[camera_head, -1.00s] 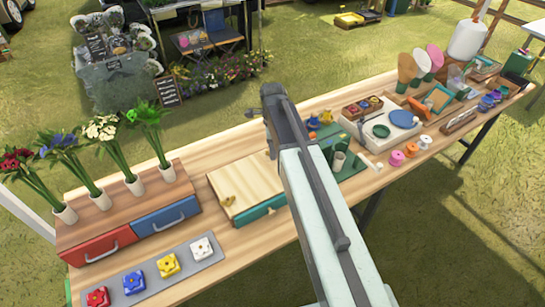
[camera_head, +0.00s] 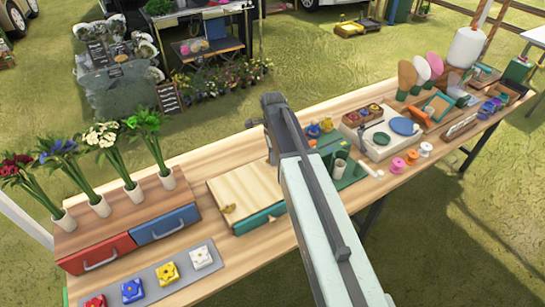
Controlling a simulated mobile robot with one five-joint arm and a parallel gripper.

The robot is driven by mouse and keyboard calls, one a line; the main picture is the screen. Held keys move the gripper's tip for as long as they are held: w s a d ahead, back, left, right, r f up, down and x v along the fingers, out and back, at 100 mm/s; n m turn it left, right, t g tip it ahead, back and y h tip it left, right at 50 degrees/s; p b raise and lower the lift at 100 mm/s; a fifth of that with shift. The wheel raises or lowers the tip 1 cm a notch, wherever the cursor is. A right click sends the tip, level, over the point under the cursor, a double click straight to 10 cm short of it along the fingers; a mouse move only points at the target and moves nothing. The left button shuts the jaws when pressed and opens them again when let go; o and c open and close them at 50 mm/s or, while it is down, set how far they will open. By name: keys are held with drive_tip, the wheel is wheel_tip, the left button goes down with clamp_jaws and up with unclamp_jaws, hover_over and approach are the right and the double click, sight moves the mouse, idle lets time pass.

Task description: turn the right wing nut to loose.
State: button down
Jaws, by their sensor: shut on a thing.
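A pale wooden press board (camera_head: 245,187) with a teal front lies on the table left of my arm. A brass wing nut (camera_head: 229,209) shows at its front left corner. My gripper (camera_head: 271,157) points down at the board's far right edge, dark and small in the picture. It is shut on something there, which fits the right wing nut. That wing nut is hidden by the gripper and my arm, so its angle cannot be told.
Red (camera_head: 97,253) and blue (camera_head: 165,223) drawers with flower vases stand at left. A grey strip (camera_head: 185,270) with several coloured flower blocks lies in front. A green board (camera_head: 345,172), spools and a tray (camera_head: 376,148) fill the right. Bare wood lies behind the press.

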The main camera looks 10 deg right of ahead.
drive_tip(key=n, duration=0.9)
drive_tip(key=shift+n, duration=0.4)
drive_tip(key=n, duration=0.4)
drive_tip(key=shift+n, duration=0.3)
drive_tip(key=n, duration=1)
drive_tip(key=shift+n, duration=0.4)
drive_tip(key=n, duration=0.4)
drive_tip(key=shift+n, duration=0.3)
drive_tip(key=n, duration=0.5)
drive_tip(key=shift+n, duration=2.3)
